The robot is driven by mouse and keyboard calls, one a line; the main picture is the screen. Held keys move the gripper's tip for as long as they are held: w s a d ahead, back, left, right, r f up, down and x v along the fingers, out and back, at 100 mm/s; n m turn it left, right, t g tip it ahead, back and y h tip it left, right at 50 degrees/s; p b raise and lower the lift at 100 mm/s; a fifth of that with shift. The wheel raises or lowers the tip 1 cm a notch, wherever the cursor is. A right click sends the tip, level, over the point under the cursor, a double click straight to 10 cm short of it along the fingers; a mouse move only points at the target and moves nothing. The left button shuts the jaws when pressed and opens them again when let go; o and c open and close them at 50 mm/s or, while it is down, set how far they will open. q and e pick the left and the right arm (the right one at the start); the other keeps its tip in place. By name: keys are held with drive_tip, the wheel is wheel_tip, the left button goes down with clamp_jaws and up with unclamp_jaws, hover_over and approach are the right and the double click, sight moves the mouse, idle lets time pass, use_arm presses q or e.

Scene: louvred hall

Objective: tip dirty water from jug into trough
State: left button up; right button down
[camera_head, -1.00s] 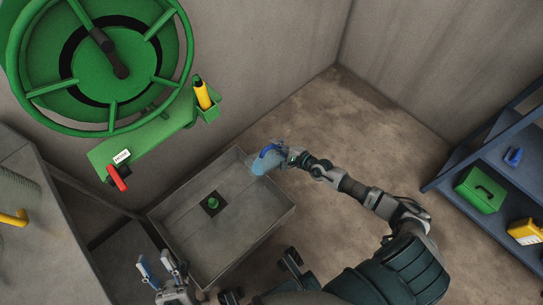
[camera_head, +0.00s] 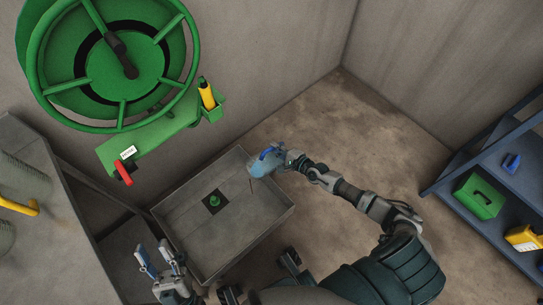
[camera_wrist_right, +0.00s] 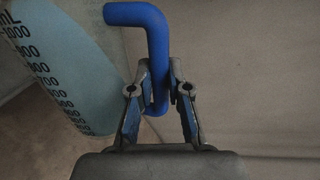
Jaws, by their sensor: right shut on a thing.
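The translucent blue jug (camera_head: 259,166) with a blue handle is over the right rim of the grey trough (camera_head: 248,228), tilted to the left. A thin brownish line runs down from its lip over the trough. My right gripper (camera_head: 281,158) is shut on the handle. In the right wrist view the gripper (camera_wrist_right: 156,80) pinches the blue handle (camera_wrist_right: 143,17), and the jug's scale marks (camera_wrist_right: 45,68) show at the left. A green plug (camera_head: 214,201) sits on a dark square on the trough floor. My left gripper (camera_head: 153,248) is open and empty beside the trough's left wall.
A green wheel (camera_head: 122,99) with a red lever (camera_head: 123,174) and a yellow-handled tool (camera_head: 207,96) is on the wall above. Blue shelves (camera_head: 453,180) at right hold a green box (camera_head: 480,196) and a yellow container (camera_head: 523,238). The floor between is clear.

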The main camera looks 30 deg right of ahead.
drive_tip(key=shift+d, duration=0.1)
idle(0.4)
drive_tip(key=shift+a+r+n+p, duration=0.15)
drive_tip(key=shift+a+n+p, duration=0.25)
drive_tip(key=shift+p, duration=0.6)
drive_tip(key=shift+a, duration=0.2)
drive_tip(key=shift+s+f, duration=0.1)
drive_tip(key=shift+f, duration=0.2)
